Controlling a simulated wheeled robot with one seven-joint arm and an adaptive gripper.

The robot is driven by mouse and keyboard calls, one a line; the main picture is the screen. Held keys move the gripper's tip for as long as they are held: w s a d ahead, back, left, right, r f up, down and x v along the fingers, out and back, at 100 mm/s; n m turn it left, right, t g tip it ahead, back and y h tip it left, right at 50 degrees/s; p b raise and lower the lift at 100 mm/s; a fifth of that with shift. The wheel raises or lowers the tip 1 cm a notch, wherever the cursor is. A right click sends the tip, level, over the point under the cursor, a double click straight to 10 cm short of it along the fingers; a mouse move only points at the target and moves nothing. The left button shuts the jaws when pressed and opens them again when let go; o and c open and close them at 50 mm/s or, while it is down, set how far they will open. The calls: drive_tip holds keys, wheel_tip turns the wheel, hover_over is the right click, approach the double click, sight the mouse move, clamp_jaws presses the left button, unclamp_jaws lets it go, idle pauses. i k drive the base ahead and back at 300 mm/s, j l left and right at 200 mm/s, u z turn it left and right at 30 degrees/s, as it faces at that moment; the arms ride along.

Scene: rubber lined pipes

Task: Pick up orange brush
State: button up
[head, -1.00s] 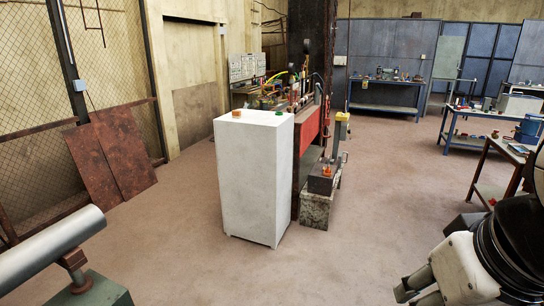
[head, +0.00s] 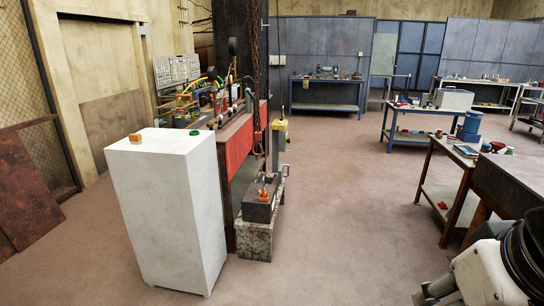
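A small orange object (head: 135,138) lies on the white cabinet (head: 165,215), at the left of its top. It is too small to tell whether it is the brush. Another orange item (head: 264,194) is on a dark box right of the cabinet, and its shape is also unclear. My gripper (head: 430,293) shows only in part at the bottom right, well away from both orange items. Its fingers are too cut off to tell open from shut.
A small green object (head: 194,132) is also on the cabinet top. A red-sided workbench (head: 240,150) stands behind the cabinet. A wooden-topped table (head: 456,152) and a dark bench (head: 510,180) stand at the right. The floor (head: 350,220) between is clear.

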sight(135, 138)
drive_tip(key=i+j+u, duration=0.15)
drive_tip(key=i+u, duration=0.7)
drive_tip(key=i, duration=0.15)
drive_tip(key=i+l+u, duration=0.25)
drive_tip(key=i+u, duration=0.5)
drive_tip(key=i, duration=0.8)
drive_tip(key=i+j+z, duration=0.35)
drive_tip(key=i, duration=0.15)
drive_tip(key=i+j+z, duration=0.35)
drive_tip(key=i, duration=0.15)
drive_tip(key=l, duration=0.05)
